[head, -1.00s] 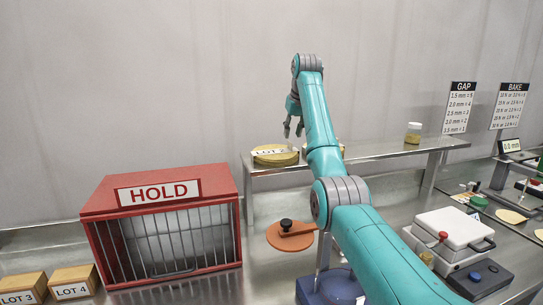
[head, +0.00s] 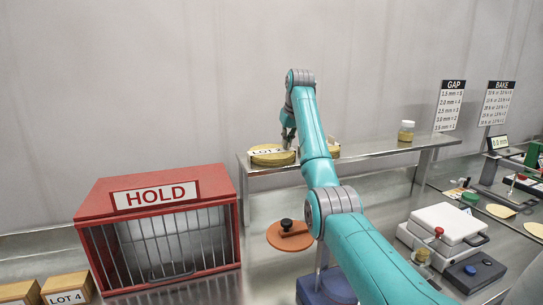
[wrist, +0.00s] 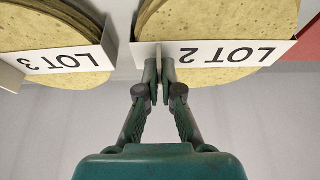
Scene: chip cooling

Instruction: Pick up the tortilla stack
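The LOT 2 tortilla stack (head: 266,161), a pile of round yellow tortillas with a white label card, rests on the raised steel shelf. In the wrist view the stack (wrist: 228,18) appears upside down, with a thin upright tab at its card. My gripper (head: 288,142) is low at the stack's right side. In the wrist view the fingertips of my gripper (wrist: 159,74) are close together, one on each side of the tab, and look shut on it. A second stack, LOT 3 (wrist: 40,25), is beside it; in the head view it is mostly hidden behind my arm.
The shelf (head: 385,147) also bears a small jar (head: 406,131). Below are a red HOLD cage (head: 160,230), an orange disc with a black knob (head: 290,236) and a white press-like device (head: 445,225). LOT-labelled boxes (head: 66,289) sit at lower left.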

